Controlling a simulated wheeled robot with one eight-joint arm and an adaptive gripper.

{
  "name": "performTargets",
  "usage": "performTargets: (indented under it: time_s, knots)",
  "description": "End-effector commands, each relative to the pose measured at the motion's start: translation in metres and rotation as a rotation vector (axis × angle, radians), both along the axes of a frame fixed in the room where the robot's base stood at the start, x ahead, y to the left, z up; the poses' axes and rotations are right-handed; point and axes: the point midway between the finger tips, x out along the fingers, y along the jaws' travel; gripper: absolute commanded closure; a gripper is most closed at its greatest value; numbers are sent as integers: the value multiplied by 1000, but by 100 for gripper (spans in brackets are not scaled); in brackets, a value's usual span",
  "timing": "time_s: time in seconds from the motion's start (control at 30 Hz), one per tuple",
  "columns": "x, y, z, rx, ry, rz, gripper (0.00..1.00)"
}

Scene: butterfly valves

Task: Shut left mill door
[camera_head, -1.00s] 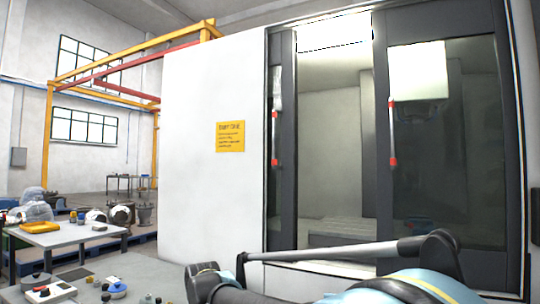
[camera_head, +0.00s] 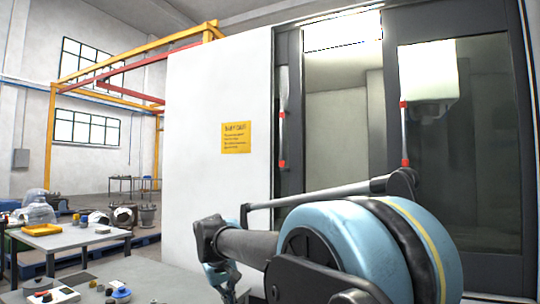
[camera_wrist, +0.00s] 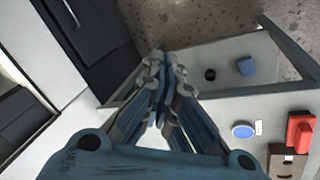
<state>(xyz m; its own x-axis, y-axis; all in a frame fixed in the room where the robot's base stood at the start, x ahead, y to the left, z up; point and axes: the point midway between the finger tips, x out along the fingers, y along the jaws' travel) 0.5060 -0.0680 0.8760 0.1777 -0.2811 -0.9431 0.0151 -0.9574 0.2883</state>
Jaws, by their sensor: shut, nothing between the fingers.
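The mill is a large white cabinet (camera_head: 220,195) with dark-framed sliding doors. The left mill door (camera_head: 290,165) stands open at the left side of the doorway, with an upright red-ended handle (camera_head: 282,135). The interior (camera_head: 345,130) shows between it and the right door (camera_head: 470,150), which has its own handle (camera_head: 404,135). My gripper (camera_head: 226,284) is low, in front of the white cabinet and apart from the handle. In the wrist view my gripper (camera_wrist: 159,62) has its fingers together and empty. My arm hides the lower doorway.
A grey worktop (camera_head: 140,275) with small parts lies at the lower left. In the wrist view, a blue round item (camera_wrist: 243,130) and a red item (camera_wrist: 299,130) sit on a light surface. A table with a yellow tray (camera_head: 42,229) stands farther left.

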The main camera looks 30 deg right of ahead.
Motion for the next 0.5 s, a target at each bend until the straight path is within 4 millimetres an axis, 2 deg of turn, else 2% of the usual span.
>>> performTargets:
  time_s: [0.03, 0.1, 0.5]
  knots:
    - [16, -12, 22, -49, 3, -3, 100]
    - [37, -28, 51, -119, 7, -6, 100]
    - [159, -112, 215, -521, 26, -34, 100]
